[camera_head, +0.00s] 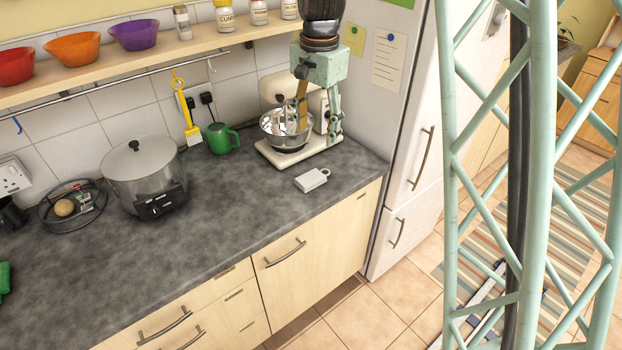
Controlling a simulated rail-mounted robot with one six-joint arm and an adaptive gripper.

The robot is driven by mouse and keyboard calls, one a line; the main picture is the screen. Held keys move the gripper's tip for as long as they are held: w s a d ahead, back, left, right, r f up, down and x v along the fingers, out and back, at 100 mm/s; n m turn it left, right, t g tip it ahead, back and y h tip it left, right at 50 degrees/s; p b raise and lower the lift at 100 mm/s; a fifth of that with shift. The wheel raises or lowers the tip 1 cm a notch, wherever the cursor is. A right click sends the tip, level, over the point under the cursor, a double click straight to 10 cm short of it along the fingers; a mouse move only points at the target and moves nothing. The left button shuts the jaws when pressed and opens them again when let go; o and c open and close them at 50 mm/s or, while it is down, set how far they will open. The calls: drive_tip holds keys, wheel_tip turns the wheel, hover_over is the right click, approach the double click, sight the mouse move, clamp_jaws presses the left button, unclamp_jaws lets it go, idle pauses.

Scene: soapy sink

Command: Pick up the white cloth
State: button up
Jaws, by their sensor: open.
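I cannot make out a white cloth for certain. A small flat white object (312,180) with a loop at one end lies on the grey worktop, in front of the mixer; I cannot tell if it is cloth. My gripper (320,113) is pale green, hangs from the top of the view and points down. It is open, in front of the cream stand mixer (273,90) and its steel bowl (278,133), and partly hides them. I see nothing held in it.
A green mug (221,139), a steel pot (140,170) and a wire basket (74,206) stand on the worktop (235,220). A shelf (190,45) with bowls and jars runs above. The fridge (393,130) is to the right.

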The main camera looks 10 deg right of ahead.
drive_tip(key=w+f+m+p, duration=0.1)
drive_tip(key=w+f+m, duration=0.1)
drive_tip(key=w+f, duration=0.4)
wheel_tip(320, 180, down, 3)
drive_tip(key=shift+w+r+g+p, duration=0.2)
drive_tip(key=shift+w+g+p, duration=0.1)
drive_tip(key=shift+f, duration=0.1)
hover_over(311, 177)
drive_tip(key=shift+f, duration=4.2)
drive_tip(key=shift+f, duration=0.1)
drive_tip(key=shift+f, duration=2.5)
drive_tip(key=c, duration=0.9)
drive_tip(key=shift+r, duration=0.1)
